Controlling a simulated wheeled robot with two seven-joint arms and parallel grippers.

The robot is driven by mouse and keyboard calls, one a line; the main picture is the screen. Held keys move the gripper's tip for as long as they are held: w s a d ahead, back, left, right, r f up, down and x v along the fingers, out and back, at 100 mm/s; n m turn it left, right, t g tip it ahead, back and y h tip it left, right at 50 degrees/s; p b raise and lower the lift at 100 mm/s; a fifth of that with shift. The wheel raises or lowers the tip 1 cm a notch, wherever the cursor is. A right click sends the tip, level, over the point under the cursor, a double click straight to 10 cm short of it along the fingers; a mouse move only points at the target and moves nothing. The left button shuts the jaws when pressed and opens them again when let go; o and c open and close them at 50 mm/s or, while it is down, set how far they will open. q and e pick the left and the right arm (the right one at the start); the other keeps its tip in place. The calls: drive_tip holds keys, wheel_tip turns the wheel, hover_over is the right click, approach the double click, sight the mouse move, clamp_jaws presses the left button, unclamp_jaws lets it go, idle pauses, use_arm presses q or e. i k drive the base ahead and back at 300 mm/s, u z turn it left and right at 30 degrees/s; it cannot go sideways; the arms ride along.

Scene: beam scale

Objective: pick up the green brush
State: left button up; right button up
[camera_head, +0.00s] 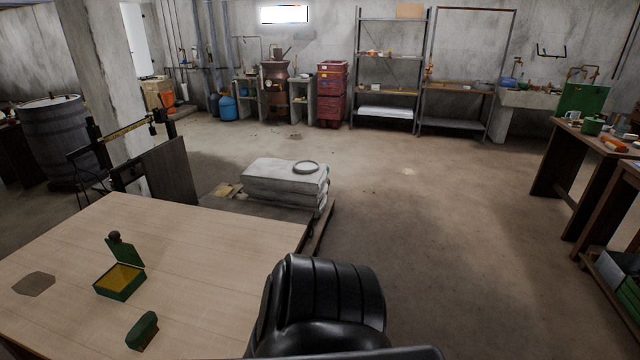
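The green brush (142,331) appears to be the small dark green block with a rounded top lying near the front of the pale wooden table (215,262). A thin brownish strip shows along its lower edge. A small green box (120,284) with a yellow inside and a raised lid stands just behind it and to the left, apart from it. A dark round knob (115,237) shows at the top of the lid. Neither of my grippers is in view, so nothing is seen touching the brush.
A flat grey-brown patch (34,284) lies at the table's left. A beam scale (125,145) stands behind the table, with pale stacked sacks (285,180) on its platform and a ring (306,167) on top. Open floor lies right of it; a cluttered workbench (577,135) stands far right.

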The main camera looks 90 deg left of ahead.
sight(139, 337)
drive_tip(key=i, duration=1.15)
drive_tip(key=u, duration=4)
drive_tip(key=i, duration=0.8)
drive_tip(key=u, duration=0.05)
